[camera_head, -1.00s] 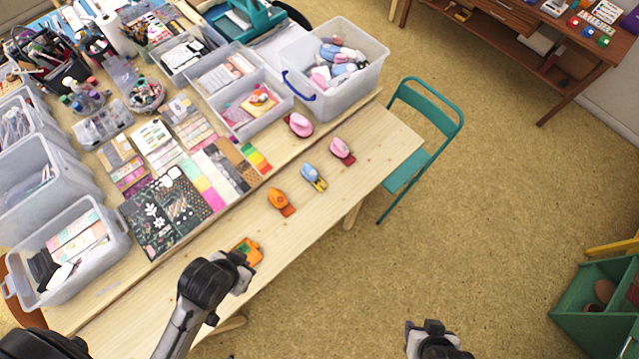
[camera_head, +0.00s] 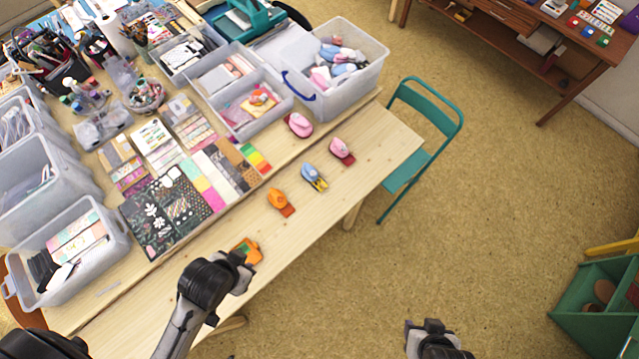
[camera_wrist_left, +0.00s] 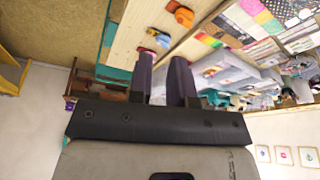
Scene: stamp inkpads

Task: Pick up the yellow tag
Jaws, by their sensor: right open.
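I cannot clearly pick out a separate yellow tag. Yellow shows in a multicoloured strip (camera_head: 256,158) on the table and in a small yellow-orange item (camera_head: 263,98) in a clear bin. My left gripper (camera_head: 243,266) is beside an orange craft punch (camera_head: 247,249) at the table's front edge. In the left wrist view its two dark fingers (camera_wrist_left: 163,78) stand apart, with nothing visible between them. My right gripper (camera_head: 426,329) is open over bare floor, to the right of the table, away from anything.
An orange punch (camera_head: 280,202), a blue punch (camera_head: 314,177) and pink punches (camera_head: 341,151) line the wooden table (camera_head: 370,150). Clear bins (camera_head: 345,85) and paper sheets fill its back. A teal chair (camera_head: 430,150) stands at its right end.

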